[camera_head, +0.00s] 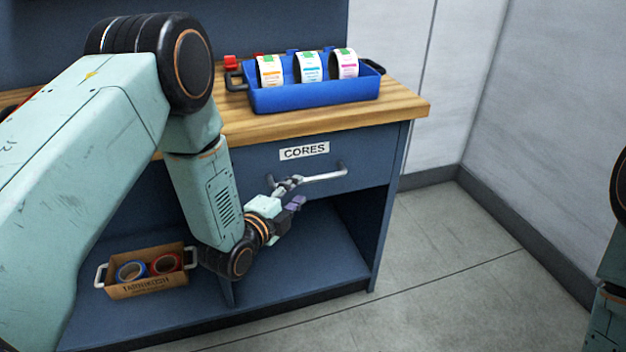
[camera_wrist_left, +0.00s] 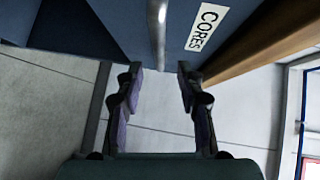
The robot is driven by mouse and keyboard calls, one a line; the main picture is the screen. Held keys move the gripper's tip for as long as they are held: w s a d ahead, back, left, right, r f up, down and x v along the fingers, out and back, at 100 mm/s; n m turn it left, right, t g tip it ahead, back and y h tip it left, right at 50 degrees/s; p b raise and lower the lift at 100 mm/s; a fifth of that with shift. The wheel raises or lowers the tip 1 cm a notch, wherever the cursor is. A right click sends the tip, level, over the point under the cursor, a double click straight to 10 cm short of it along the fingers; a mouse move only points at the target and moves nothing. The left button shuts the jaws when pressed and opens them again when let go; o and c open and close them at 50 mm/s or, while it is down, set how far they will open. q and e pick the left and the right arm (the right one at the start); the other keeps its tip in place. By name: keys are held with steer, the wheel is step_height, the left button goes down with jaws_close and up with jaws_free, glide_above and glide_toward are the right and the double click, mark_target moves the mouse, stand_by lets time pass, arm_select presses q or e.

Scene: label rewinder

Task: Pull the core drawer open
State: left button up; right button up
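The core drawer (camera_head: 250,165) is a dark blue front under the wooden worktop, with a white CORES label (camera_head: 304,151). It looks shut, flush with the cabinet. Its silver bar handle (camera_head: 325,176) runs across the front below the label. My left gripper (camera_head: 292,191) is at the left part of the handle, with its fingers partly overlapping the bar. In the left wrist view, the two fingers (camera_wrist_left: 159,72) are spread apart, and the handle (camera_wrist_left: 157,38) lines up with the gap between them. I cannot tell how deep the bar sits. The right gripper is out of view.
A blue bin (camera_head: 315,94) with several label rolls stands on the worktop (camera_head: 400,108). A cardboard box (camera_head: 148,287) with tape rolls sits on the lower shelf (camera_head: 290,262). The floor (camera_head: 470,270) right of the cabinet is clear.

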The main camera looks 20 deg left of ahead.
mark_target(308, 182)
arm_select(q)
steer(key=b+x, duration=0.2)
steer(key=x, duration=0.4)
steer(key=shift+w+f, duration=0.1)
steer(key=shift+f, duration=0.05)
steer(key=shift+w+d, duration=0.15)
steer(key=shift+w, duration=0.4)
jaws_close()
